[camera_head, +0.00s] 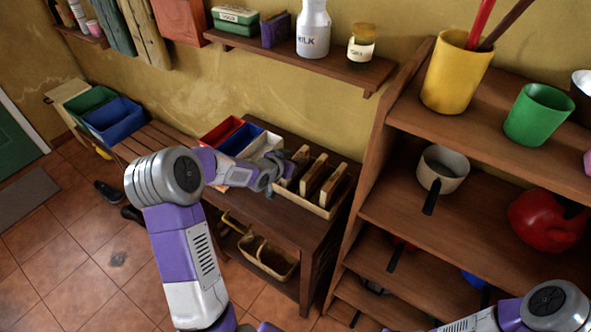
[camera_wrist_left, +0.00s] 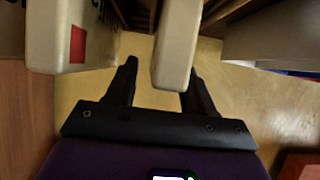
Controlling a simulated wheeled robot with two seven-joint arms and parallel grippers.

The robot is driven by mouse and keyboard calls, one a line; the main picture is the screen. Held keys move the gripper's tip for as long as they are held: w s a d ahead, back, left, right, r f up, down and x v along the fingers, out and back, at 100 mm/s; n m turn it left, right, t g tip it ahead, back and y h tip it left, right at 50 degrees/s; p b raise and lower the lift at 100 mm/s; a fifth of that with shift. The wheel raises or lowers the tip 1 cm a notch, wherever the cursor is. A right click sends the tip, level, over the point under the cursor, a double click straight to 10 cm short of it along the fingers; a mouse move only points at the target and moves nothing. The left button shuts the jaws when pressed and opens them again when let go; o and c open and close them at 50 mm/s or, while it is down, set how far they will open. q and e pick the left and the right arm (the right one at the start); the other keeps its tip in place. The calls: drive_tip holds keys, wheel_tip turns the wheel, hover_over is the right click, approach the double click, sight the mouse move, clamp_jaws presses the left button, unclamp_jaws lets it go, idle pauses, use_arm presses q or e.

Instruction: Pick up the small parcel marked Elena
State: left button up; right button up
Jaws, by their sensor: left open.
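Several upright parcels stand in a light wooden sorter (camera_head: 313,207) on the dark side table in the head view: one at the left (camera_head: 301,155), one in the middle (camera_head: 314,175), one at the right (camera_head: 333,187). The name Elena cannot be read on any of them. My left gripper (camera_head: 273,172) is open at the sorter's left end. In the left wrist view, a narrow pale parcel (camera_wrist_left: 178,45) shows between the open fingers (camera_wrist_left: 162,70), nearer the right finger. A larger pale parcel (camera_wrist_left: 68,40) with a red mark and partly hidden lettering is at left.
Red (camera_head: 221,130) and blue (camera_head: 241,139) bins sit behind my left gripper. A wall shelf (camera_head: 330,68) hangs above. A tall shelf unit (camera_head: 400,205) with pots and cups stands close at right. My right forearm is at the lower right edge.

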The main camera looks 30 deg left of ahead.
use_arm(q)
clamp_jaws()
idle(0.3)
